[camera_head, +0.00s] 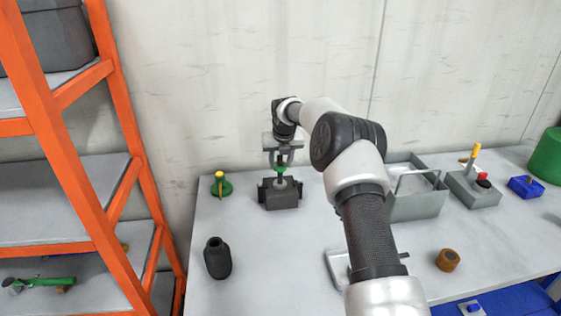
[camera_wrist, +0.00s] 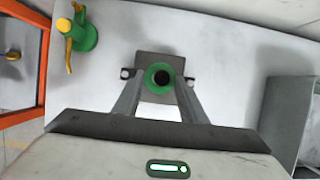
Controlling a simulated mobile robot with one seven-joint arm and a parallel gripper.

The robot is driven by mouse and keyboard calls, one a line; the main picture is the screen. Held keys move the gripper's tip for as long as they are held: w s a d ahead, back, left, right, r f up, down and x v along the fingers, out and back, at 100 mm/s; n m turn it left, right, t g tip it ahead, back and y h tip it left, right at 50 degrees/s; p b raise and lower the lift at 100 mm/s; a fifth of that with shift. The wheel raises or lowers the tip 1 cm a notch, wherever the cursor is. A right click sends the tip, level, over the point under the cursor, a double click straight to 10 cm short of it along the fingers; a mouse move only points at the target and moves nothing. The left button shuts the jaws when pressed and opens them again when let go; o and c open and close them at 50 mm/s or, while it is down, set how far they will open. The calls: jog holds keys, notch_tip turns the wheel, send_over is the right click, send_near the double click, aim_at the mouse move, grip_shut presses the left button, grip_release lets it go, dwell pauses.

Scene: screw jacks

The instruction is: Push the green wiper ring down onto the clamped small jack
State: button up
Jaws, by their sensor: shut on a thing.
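My gripper (camera_head: 281,163) points down and is shut on the green wiper ring (camera_head: 281,169). In the wrist view the ring (camera_wrist: 150,77) sits between my two fingertips (camera_wrist: 160,79), with a dark round centre. The small jack (camera_head: 280,184) is grey and upright in the dark vise (camera_head: 282,200) on the table. The ring is above the jack's body and looks roughly in line with it. I cannot tell whether it touches the jack. The vise (camera_wrist: 158,59) shows under the ring in the wrist view; the ring and fingers hide most of the jack there.
A green jack with a yellow top (camera_head: 221,185) stands left of the vise. A black bottle-shaped part (camera_head: 217,258) stands nearer on the table (camera_head: 270,270). An orange rack (camera_head: 140,150) stands left.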

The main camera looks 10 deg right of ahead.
aim_at(280, 178)
jog(key=shift+f+b, duration=0.7)
jog(key=shift+f, duration=1.05)
jog(key=shift+f, duration=0.2)
jog(key=shift+f+b, duration=0.6)
jog(key=shift+f, duration=0.55)
jog(key=shift+f, duration=0.25)
jog(key=o, duration=1.1)
